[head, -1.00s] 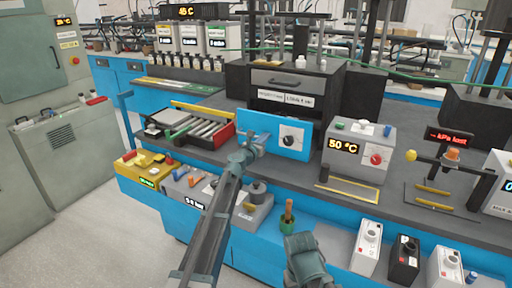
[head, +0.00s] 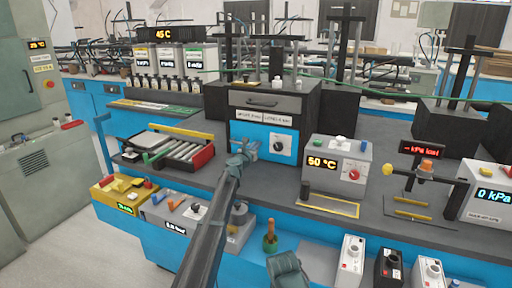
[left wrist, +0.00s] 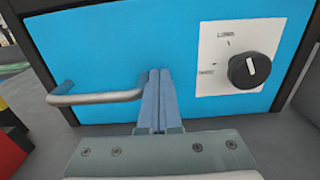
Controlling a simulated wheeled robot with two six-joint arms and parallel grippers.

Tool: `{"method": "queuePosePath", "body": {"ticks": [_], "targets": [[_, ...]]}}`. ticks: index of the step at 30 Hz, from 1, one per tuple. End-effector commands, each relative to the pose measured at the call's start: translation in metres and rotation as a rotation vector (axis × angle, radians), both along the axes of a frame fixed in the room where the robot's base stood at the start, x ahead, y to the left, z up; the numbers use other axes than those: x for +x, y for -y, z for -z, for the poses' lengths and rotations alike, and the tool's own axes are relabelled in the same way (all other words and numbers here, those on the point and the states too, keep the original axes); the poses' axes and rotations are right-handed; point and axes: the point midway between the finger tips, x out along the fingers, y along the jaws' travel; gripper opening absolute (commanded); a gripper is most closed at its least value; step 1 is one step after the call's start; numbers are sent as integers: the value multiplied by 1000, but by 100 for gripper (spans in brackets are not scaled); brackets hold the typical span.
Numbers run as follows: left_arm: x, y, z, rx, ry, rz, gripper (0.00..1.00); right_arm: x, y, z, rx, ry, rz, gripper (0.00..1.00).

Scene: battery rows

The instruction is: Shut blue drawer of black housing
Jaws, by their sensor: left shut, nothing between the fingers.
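The black housing (head: 313,118) stands on the grey bench near the middle of the head view. Its blue drawer (head: 262,132) has a blue front with a white dial plate and black knob, and appears about flush with the housing. The blue front fills much of the left wrist view (left wrist: 125,45), with a grey bar handle (left wrist: 97,97) at its left. My left gripper (head: 243,150) is shut and empty. In the left wrist view its fingertips (left wrist: 160,75) are at the blue front, between handle and knob, apparently touching it.
A roller tray (head: 175,148) with a red end block lies left of the housing. A grey box reading 50 °C (head: 337,170) stands to the right.

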Motion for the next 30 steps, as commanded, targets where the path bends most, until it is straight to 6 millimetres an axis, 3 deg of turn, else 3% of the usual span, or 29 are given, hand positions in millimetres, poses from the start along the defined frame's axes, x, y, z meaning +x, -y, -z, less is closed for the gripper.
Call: {"method": "queuePosePath", "body": {"ticks": [1, 9, 16, 23, 30], "targets": [[7, 1, -2, -4, 0, -3, 0, 0, 0, -1, 0, 0, 0, 73], [10, 1, -2, -5, 0, -4, 0, 0, 0, -2, 0, 0, 0, 73], [1, -2, -2, -6, 0, -4, 0, 0, 0, -2, 0, 0, 0, 73], [-35, -13, -1, -3, 1, -1, 0, 0, 0, -1, 0, 0, 0, 73], [-89, -32, -1, -1, 1, -2, 0, 0, 0, -1, 0, 0, 0, 73]]}}
